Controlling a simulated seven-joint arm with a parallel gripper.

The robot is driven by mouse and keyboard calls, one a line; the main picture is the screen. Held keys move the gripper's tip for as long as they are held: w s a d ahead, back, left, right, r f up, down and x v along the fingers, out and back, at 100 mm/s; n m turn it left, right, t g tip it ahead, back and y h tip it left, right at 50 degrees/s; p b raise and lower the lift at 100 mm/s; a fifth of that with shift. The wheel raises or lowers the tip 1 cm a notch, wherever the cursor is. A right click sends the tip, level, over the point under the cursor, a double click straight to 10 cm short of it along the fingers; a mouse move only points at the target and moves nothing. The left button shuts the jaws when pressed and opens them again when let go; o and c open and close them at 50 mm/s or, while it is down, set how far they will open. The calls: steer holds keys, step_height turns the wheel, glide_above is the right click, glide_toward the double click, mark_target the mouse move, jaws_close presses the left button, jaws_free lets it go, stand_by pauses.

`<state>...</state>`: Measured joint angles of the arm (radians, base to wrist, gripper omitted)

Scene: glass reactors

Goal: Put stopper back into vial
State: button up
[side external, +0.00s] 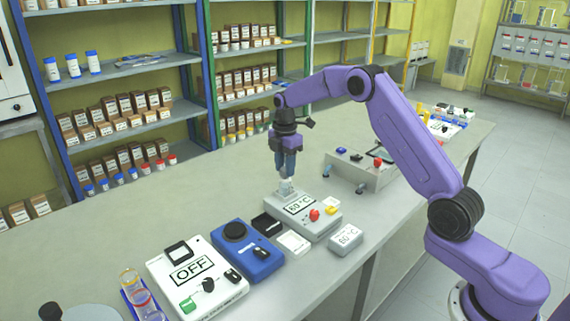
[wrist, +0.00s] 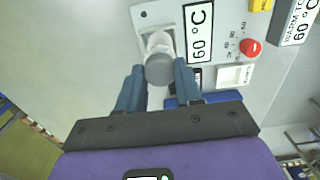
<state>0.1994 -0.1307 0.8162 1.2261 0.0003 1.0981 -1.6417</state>
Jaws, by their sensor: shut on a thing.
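My gripper (side external: 286,172) points straight down over the left end of the grey 60 °C heating device (side external: 326,222). In the wrist view my gripper (wrist: 159,70) has its two blue fingers on either side of a round grey stopper (wrist: 158,70) and is shut on it. A clear whitish glass vial (wrist: 159,42) stands in the device's square well, directly beyond the stopper. The vial also shows in the side view (side external: 286,188), just below the fingertips. The stopper hides part of the vial's mouth, so I cannot tell whether it is seated or just above.
A small 60 °C block (side external: 345,239), a white pad (side external: 293,243), a black box (side external: 267,223), a blue device (side external: 246,252) and a white device reading OFF (side external: 196,278) stand in front. A grey stand (side external: 362,170) is behind.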

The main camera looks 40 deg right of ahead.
steer(key=shift+f, duration=0.1)
steer(key=o, duration=1.5)
steer(key=shift+c, duration=0.2)
steer(key=shift+r, duration=3.55)
steer(key=shift+a, duration=0.1)
steer(key=s+a+r+m, duration=0.1)
steer(key=s+a+r, duration=0.1)
steer(key=s+a, duration=0.7)
steer(key=s+a+r+m, duration=0.2)
steer(key=s+a, duration=0.5)
steer(key=s, duration=0.5)
steer(key=s+d+f+m, duration=0.1)
steer(key=s+d+f, duration=0.1)
steer(key=s, duration=1)
steer(key=s+d+f+m, duration=0.1)
steer(key=s+d+f, duration=0.1)
steer(key=s, duration=0.9)
steer(key=shift+s+d, duration=0.4)
steer(key=shift+d, duration=0.05)
